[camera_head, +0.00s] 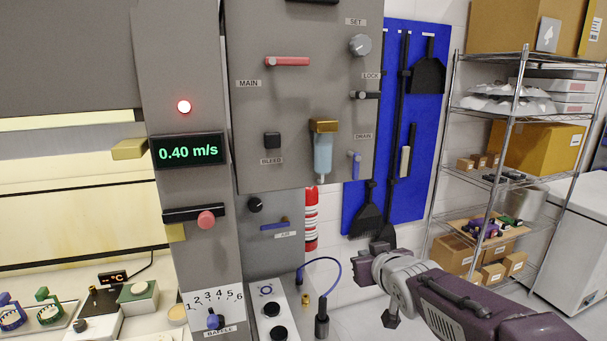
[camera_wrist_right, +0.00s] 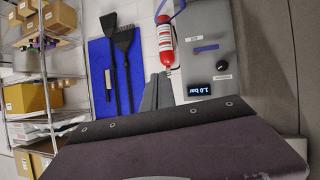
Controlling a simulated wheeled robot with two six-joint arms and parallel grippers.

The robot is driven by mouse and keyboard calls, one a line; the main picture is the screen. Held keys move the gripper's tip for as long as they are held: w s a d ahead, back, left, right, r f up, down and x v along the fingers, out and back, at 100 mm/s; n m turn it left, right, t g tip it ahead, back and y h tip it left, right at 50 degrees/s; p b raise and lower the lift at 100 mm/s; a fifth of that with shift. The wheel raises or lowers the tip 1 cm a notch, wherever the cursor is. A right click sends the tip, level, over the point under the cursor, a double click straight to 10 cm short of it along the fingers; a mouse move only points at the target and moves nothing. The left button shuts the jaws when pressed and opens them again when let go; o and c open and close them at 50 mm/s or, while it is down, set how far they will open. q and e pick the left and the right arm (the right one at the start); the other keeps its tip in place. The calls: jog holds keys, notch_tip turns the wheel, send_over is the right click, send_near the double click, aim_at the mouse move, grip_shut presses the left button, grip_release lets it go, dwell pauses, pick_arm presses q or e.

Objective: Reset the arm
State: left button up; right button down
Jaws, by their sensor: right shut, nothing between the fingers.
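My right arm (camera_head: 440,300) comes in from the lower right in the head view, a purple link ending in a pale grey wrist joint in front of the shelf and wall. Its fingertips are hard to make out there. In the right wrist view the grey fingers of my right gripper (camera_wrist_right: 157,92) stick up behind the dark purple link. They are together, with nothing between them, and touch nothing that I can see. My left gripper is not in view.
The grey control panel (camera_head: 300,110) has a red MAIN handle (camera_head: 287,62), a knob (camera_head: 360,45) and a DRAIN lever (camera_head: 355,165). Brushes hang on a blue board (camera_head: 425,135). A wire shelf (camera_head: 515,130) with boxes stands right. A red-and-white cylinder (camera_wrist_right: 165,42) hangs by a gauge box.

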jog(key=s+d+f+m+g+h+b, duration=0.15)
jog(key=s+f, duration=0.25)
jog(key=f, duration=0.4)
jog(key=s+d+f+g+y, duration=0.1)
jog(key=s+d+f+g, duration=0.15)
jog(key=f, duration=0.55)
jog(key=s+f+g, duration=0.3)
jog(key=s+f, duration=0.3)
jog(key=s, duration=0.3)
jog(key=s+f+g, duration=0.4)
jog(key=s+f, duration=0.2)
jog(key=s, duration=0.3)
jog(key=shift+s+a+m, duration=0.25)
jog(key=shift+a+m, duration=0.05)
jog(key=shift+m, duration=0.15)
